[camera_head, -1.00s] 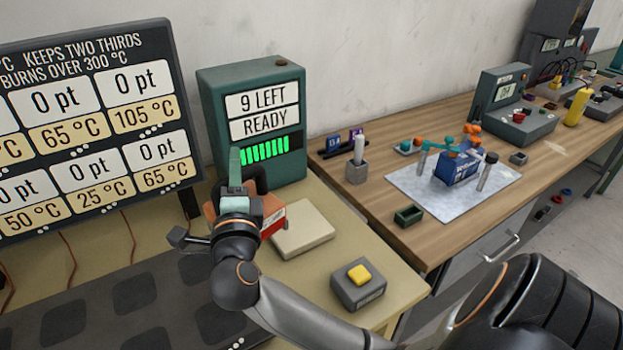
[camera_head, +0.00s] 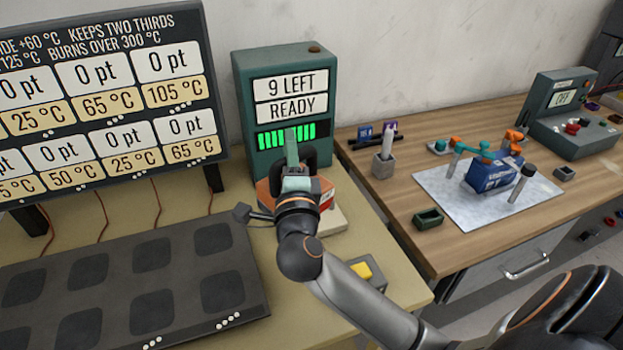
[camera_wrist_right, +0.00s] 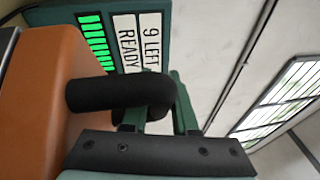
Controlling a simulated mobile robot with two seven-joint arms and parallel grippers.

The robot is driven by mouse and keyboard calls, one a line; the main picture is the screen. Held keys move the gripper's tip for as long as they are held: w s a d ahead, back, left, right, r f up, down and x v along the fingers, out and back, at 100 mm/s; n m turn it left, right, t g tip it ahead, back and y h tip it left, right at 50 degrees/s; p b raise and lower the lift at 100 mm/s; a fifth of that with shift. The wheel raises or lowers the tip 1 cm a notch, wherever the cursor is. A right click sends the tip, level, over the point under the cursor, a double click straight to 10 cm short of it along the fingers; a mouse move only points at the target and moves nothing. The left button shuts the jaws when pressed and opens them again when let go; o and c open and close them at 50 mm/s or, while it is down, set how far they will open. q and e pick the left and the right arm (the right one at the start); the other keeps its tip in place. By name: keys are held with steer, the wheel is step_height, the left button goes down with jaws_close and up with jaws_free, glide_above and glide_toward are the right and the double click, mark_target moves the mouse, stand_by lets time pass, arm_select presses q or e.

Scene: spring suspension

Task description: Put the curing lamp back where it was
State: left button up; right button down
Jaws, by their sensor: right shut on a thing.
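The curing lamp appears to be the orange box (camera_head: 328,199) with a black handle (camera_head: 311,156). My right gripper (camera_head: 293,158) is shut on that handle from above, with its green fingers around the bar. In the right wrist view the orange housing (camera_wrist_right: 82,75) fills the left side, and the black handle (camera_wrist_right: 112,94) passes between the fingers. In the head view the lamp overlaps a cream pad (camera_head: 332,223) in front of the green READY box. My wrist hides much of the lamp, and I cannot tell whether it touches the pad. My left gripper is not in view.
The green box (camera_head: 250,105) reading "9 LEFT READY" stands behind the lamp. A dark plate with square patches (camera_head: 180,245) lies at left under a scoreboard (camera_head: 90,95). A yellow-button box (camera_head: 362,272) is partly behind my arm. A wooden bench (camera_head: 400,180) stands at right.

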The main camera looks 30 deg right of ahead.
steer(key=w+d+f+b, duration=0.3)
steer(key=w+d+f, duration=0.4)
steer(key=f, duration=0.4)
steer(key=shift+d+f, duration=0.2)
steer(key=shift+d, duration=0.5)
steer(key=shift+f, duration=0.1)
steer(key=c, duration=1.2)
jaws_free()
steer(key=shift+f, duration=0.2)
steer(key=o, duration=0.5)
steer(key=shift+r, duration=0.1)
